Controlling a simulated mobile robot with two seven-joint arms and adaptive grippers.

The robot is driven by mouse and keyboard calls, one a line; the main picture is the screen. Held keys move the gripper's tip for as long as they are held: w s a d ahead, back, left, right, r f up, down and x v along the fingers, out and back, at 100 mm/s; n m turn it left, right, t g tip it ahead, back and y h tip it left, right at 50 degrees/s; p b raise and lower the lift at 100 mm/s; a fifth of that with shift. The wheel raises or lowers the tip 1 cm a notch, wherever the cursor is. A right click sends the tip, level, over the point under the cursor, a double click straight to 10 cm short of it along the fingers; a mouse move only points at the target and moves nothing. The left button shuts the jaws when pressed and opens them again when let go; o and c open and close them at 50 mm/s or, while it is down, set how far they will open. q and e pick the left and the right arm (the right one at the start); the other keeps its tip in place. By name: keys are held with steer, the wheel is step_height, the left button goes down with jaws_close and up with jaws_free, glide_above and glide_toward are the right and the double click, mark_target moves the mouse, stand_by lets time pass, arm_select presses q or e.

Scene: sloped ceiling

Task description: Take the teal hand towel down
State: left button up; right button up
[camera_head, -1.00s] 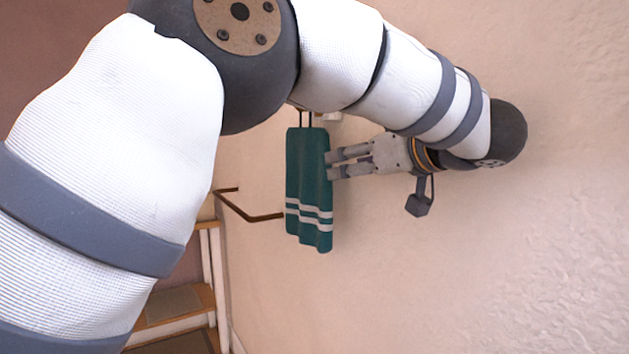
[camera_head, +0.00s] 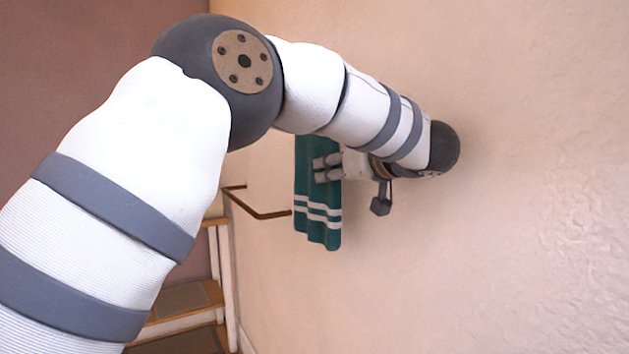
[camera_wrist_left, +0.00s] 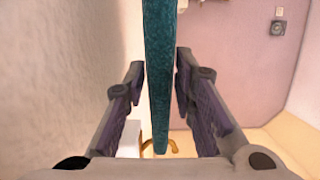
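The teal hand towel (camera_head: 318,215) with white stripes near its lower end hangs by the wall in the head view. Its top is hidden behind my left arm. My left gripper (camera_head: 318,168) is at the towel's upper part, coming from the right. In the left wrist view the towel (camera_wrist_left: 160,75) shows edge-on as a narrow strip between the two fingers of my left gripper (camera_wrist_left: 158,80). The fingers are apart, with a gap on both sides of the towel. My right gripper is not in view.
A brown handrail (camera_head: 258,213) runs along the wall left of the towel. Wooden stairs (camera_head: 180,300) with a white post lie at the lower left. The wall to the right is bare. In the left wrist view the textured wall (camera_wrist_left: 60,70) is close on the left.

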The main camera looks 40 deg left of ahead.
arm_select(q)
jaws_close()
steer(key=s+a+r, duration=0.3)
steer(key=s, duration=0.5)
steer(key=shift+a, duration=0.15)
stand_by(0.6)
steer(key=shift+f, duration=0.1)
